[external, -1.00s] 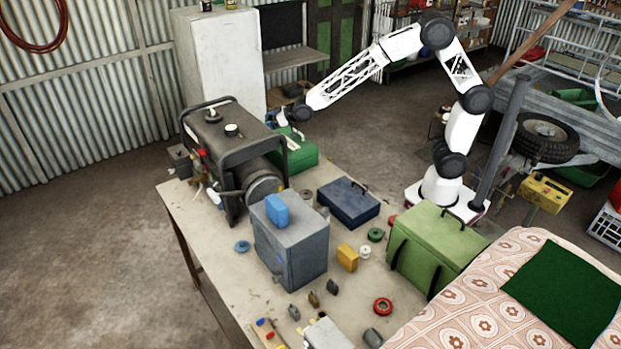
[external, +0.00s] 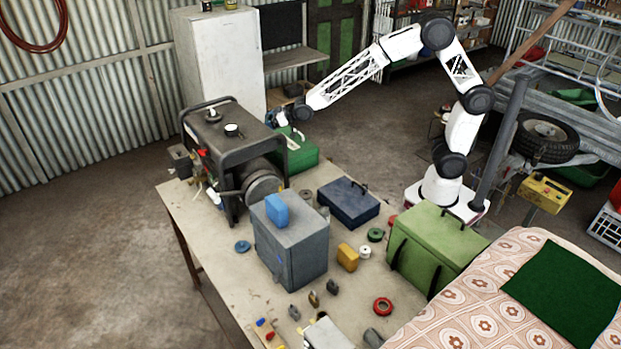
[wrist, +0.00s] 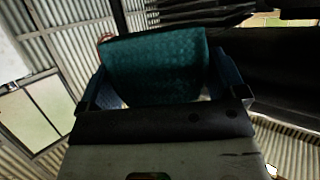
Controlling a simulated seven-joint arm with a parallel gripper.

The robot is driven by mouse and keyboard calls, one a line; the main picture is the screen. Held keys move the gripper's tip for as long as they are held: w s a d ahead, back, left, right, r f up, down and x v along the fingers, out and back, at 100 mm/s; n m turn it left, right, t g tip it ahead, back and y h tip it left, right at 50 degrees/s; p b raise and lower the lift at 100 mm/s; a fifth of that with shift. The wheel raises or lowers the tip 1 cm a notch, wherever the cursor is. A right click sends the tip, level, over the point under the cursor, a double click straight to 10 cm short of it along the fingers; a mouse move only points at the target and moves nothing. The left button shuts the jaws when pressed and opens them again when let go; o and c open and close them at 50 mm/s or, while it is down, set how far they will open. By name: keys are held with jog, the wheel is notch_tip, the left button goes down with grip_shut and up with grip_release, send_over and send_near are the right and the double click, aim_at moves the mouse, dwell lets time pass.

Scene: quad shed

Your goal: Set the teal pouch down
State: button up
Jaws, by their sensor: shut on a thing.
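The teal pouch (wrist: 155,62) fills the upper middle of the wrist view, with a textured blue-green surface. My gripper (wrist: 163,95) is shut on it, with one blue finger at each side of the pouch. In the external view my gripper (external: 292,130) is at the far end of the workbench (external: 222,262), beside the generator (external: 222,135) and above the green case (external: 301,157). The pouch is too small and hidden there to make out clearly. I cannot tell whether its underside touches anything.
The generator stands close to the left of my gripper. A dark blue toolbox (external: 348,204), a grey metal box (external: 290,245) with a blue item (external: 276,210) on top, and a light green case (external: 437,248) stand nearer. Several small items lie about the bench.

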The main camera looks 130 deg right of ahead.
aim_at(268, 116)
notch_tip(268, 116, up, 19)
jog(key=w+a+n+t+y, duration=0.15)
jog(key=w+a, duration=0.25)
jog(key=a, duration=0.9)
jog(key=w+a+n+t+y, duration=0.15)
jog(key=w+a, duration=0.25)
jog(key=a, duration=0.9)
jog(key=s+a+n+y, duration=0.2)
jog(key=a+n+y, duration=0.35)
jog(key=a, duration=2.35)
notch_tip(268, 116, down, 11)
jog(key=shift+w+d, duration=0.2)
jog(key=shift+w, duration=0.05)
jog(key=shift+m, duration=0.25)
jog(key=shift+w+d+f, duration=0.1)
jog(key=shift+w+f, duration=0.1)
jog(key=shift+w, duration=2.3)
jog(key=shift+w+f, duration=0.25)
jog(key=shift+w, duration=2.3)
jog(key=shift+w+d+f, duration=0.1)
jog(key=shift+w+f, duration=0.1)
jog(key=shift+w, duration=2.3)
